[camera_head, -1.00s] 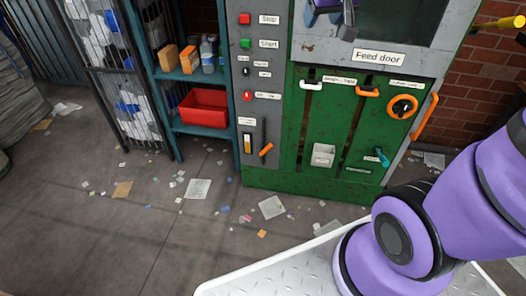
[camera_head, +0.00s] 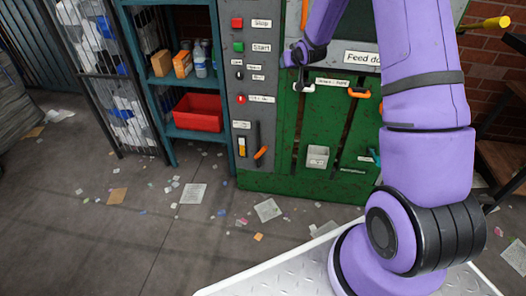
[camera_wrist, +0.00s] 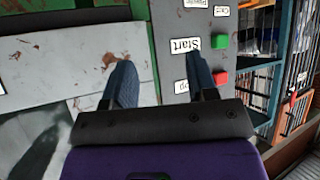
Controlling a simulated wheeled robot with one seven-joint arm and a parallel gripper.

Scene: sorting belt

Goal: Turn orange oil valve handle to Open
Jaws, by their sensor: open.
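A small orange handle (camera_head: 260,153) sits low on the grey control panel, slanting up to the right, beside a dark upright bar and a gauge (camera_head: 242,147) with a yellow-orange fill. The small label above the gauge is too small to read, so I cannot confirm which handle is the oil valve. My gripper (camera_head: 299,57) is in front of the upper part of the cabinet, above and right of this handle. In the wrist view my gripper (camera_wrist: 161,80) has its two fingers spread, with nothing between them; the orange handle is not visible there.
The panel's red Stop button (camera_head: 237,23) and green Start button (camera_head: 239,47) are left of my gripper. Green cabinet doors (camera_head: 290,165) carry white and orange handles. A blue shelf holds a red bin (camera_head: 198,112). Paper scraps litter the floor.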

